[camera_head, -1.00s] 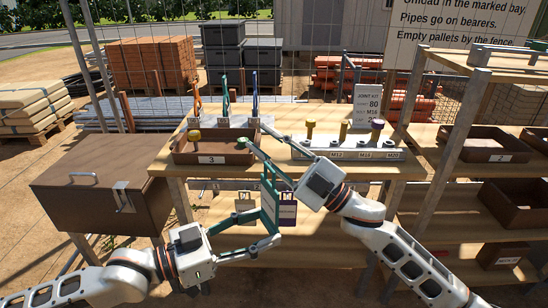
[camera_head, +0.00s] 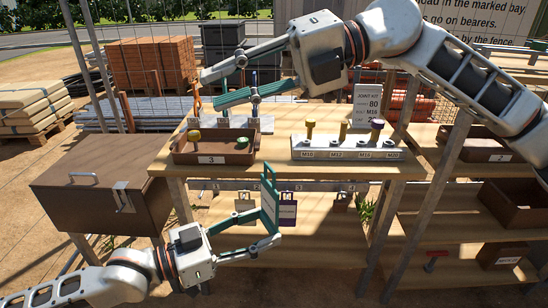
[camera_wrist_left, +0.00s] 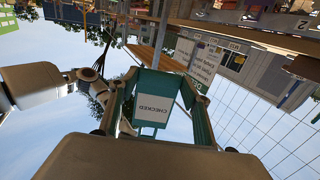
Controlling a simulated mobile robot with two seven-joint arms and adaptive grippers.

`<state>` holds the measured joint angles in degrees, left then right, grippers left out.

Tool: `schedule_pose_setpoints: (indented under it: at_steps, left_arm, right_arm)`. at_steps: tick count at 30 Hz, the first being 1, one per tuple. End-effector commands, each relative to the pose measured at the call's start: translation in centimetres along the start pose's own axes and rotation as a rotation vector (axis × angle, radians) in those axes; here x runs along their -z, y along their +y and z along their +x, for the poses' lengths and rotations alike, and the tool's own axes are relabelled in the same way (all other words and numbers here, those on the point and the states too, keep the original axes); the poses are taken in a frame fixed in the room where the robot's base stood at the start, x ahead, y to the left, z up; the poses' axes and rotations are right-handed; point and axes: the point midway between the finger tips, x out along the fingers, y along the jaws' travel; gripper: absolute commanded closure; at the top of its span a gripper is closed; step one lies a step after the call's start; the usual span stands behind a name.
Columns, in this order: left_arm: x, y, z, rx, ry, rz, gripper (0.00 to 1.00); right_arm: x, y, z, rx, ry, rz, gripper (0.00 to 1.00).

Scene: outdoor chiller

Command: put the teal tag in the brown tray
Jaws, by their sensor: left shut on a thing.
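My left gripper (camera_head: 268,240) is shut on the teal tag (camera_head: 269,196), which stands upright below the table top, in front of the lower shelf. In the left wrist view the tag (camera_wrist_left: 154,98) sits between the fingers, with a white label reading "CHECKED". The brown tray (camera_head: 211,158), marked 3, is on the table top, above and left of the tag. It holds a yellow-topped piece (camera_head: 194,137) at the left and a small greenish piece (camera_head: 243,142) at the right. My right gripper (camera_head: 211,88) is open and apart from the tray, high above its back edge in the picture.
A pale bolt rack (camera_head: 346,154) stands right of the tray. A brown chest (camera_head: 95,200) stands left.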

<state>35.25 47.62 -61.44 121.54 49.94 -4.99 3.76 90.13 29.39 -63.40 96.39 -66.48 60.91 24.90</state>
Motion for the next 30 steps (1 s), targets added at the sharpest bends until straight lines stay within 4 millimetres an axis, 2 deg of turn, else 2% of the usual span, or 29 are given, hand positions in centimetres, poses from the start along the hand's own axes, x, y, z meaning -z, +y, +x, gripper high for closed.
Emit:
schedule_pose_setpoints:
  at_steps: [1,2,6,10,15,18,22,26,30]
  left_arm:
    - [0.0,0.0,0.0,0.0,0.001,0.0,1.0]
    - [0.0,0.0,0.0,0.0,0.001,0.0,1.0]
    - [0.0,0.0,0.0,0.0,0.001,0.0,1.0]
    - [0.0,0.0,0.0,0.0,0.001,0.0,1.0]
    - [0.0,0.0,0.0,0.0,0.001,0.0,1.0]
    - [0.0,0.0,0.0,0.0,0.001,0.0,1.0]
    - [0.0,0.0,0.0,0.0,0.001,0.0,1.0]
    - [0.0,0.0,0.0,0.0,0.001,0.0,1.0]
    - [0.0,0.0,0.0,0.0,0.001,0.0,1.0]
  right_arm:
    - [1.8,-0.9,1.7,0.103,0.051,-0.043,0.76]
    - [2.4,-1.6,2.2,0.164,0.07,-0.062,0.76]
    - [4.4,-5.1,2.9,0.458,0.124,-0.149,0.76]
    - [4.9,-8.2,1.6,0.728,0.128,-0.207,0.76]
    - [4.3,-10.4,-1.3,1.001,0.086,-0.25,0.76]
    - [4.1,-11.3,-2.4,1.105,0.072,-0.263,0.76]
    - [4.5,-12.7,-2.8,1.187,0.089,-0.276,0.76]
    - [4.5,-13.8,-2.5,1.197,0.096,-0.277,0.76]
    - [4.4,-15.6,-1.7,1.196,0.098,-0.278,0.76]
